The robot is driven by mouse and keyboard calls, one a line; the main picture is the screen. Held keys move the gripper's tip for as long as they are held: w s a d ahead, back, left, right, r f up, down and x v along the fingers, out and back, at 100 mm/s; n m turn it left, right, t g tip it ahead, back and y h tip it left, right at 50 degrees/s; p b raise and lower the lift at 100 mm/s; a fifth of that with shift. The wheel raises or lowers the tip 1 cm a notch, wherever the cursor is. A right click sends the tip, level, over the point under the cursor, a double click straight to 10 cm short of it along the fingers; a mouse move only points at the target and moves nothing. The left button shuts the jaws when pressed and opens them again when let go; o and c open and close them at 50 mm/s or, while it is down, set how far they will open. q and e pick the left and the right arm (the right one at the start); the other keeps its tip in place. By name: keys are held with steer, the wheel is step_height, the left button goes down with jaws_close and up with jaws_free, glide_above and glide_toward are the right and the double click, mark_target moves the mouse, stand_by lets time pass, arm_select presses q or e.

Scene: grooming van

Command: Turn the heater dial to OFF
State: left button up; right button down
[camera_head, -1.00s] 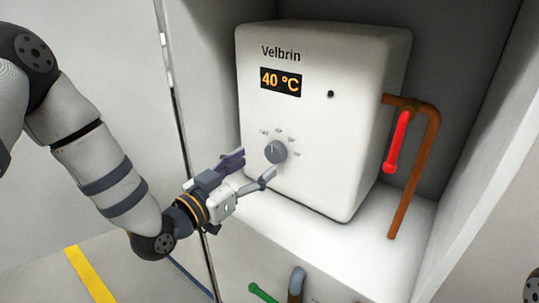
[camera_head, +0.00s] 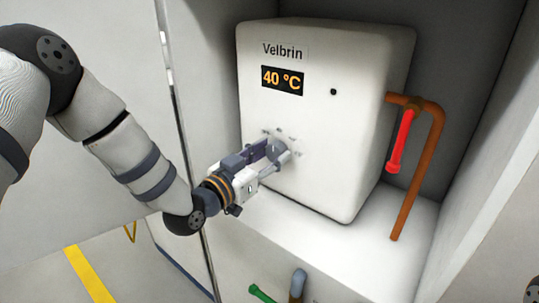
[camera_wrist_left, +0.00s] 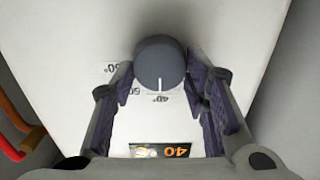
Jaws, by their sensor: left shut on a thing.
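The heater (camera_head: 310,60) is a white box labelled "Velbrin", with a lit display (camera_head: 283,80) reading 40 °C. Its round grey dial (camera_head: 279,150) is on the lower front, partly covered by my gripper. The dial also shows in the left wrist view (camera_wrist_left: 160,60), where its white pointer line is at the 40° mark. My left gripper (camera_head: 274,154) is shut on the dial, one finger on each side. The printed marks around the dial are partly hidden, and I cannot read an OFF mark. My right gripper is not in view.
The heater stands on a white shelf (camera_head: 383,228) in a recess. A copper pipe (camera_head: 418,180) with a red lever (camera_head: 401,140) is at its right. A green handle (camera_head: 261,293) and a grey pipe end (camera_head: 298,284) are below. Floor is open at lower left.

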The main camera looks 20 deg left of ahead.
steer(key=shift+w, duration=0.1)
arm_select(q)
steer(key=shift+a+r+n+p, duration=0.1)
steer(key=shift+n+p, duration=0.2)
steer(key=shift+n, duration=0.8)
steer(key=n, duration=0.2)
steer(key=shift+n, duration=0.3)
steer(key=shift+a+f+n, duration=0.1)
steer(key=shift+n, duration=1.2)
steer(key=shift+a+f+n, duration=0.1)
steer(key=shift+n, duration=1.2)
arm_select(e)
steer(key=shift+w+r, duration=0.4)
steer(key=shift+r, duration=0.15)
arm_select(q)
steer(key=shift+d, duration=0.1)
steer(key=o, duration=1.1)
steer(key=shift+w, duration=0.1)
